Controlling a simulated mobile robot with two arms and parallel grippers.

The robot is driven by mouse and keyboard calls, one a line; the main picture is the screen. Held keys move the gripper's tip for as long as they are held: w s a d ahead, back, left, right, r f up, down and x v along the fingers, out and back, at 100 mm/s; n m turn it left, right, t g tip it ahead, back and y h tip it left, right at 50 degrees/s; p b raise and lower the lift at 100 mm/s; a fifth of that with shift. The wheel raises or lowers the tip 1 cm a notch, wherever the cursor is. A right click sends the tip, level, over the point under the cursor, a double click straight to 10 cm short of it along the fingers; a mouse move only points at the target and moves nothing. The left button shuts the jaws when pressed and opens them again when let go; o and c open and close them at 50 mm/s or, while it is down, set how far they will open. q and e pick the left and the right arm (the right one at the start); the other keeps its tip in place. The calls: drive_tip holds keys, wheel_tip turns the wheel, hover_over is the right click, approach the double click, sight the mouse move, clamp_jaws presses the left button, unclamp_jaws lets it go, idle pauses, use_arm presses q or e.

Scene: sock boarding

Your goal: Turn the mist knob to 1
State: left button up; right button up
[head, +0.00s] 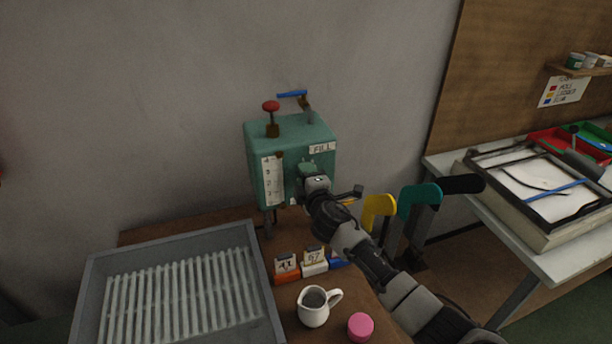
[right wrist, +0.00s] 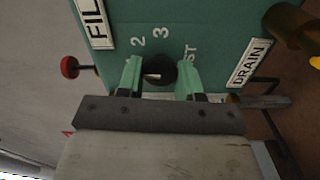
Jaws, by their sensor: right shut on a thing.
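The mist knob (right wrist: 161,66) is a dark round knob on the front of the green machine (head: 257,150). In the right wrist view it sits between the two green fingers of my right gripper (right wrist: 160,78), with a small pale mark on it. My right gripper (head: 311,178) is shut on the knob. The digits 2 and 3 and part of a word ending in ST show on the panel around it. In the head view my gripper hides the knob. My left gripper is not in view.
The machine has a red knob (head: 271,106), a blue-handled lever (head: 292,94) and FILL and DRAIN labels (right wrist: 249,63). A grey ribbed tray (head: 92,290), a white jug (head: 313,309) and a pink round thing (head: 360,326) are near. Yellow, teal and black shapes stand right.

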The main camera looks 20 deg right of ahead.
drive_tip(key=shift+f+n, duration=0.1)
drive_tip(key=shift+n, duration=0.5)
drive_tip(key=o, duration=0.9)
drive_tip(key=shift+s, duration=0.1)
drive_tip(key=s, duration=1)
drive_tip(key=shift+s+d+b, duration=0.2)
drive_tip(key=shift+s+b, duration=0.1)
drive_tip(key=shift+b, duration=0.05)
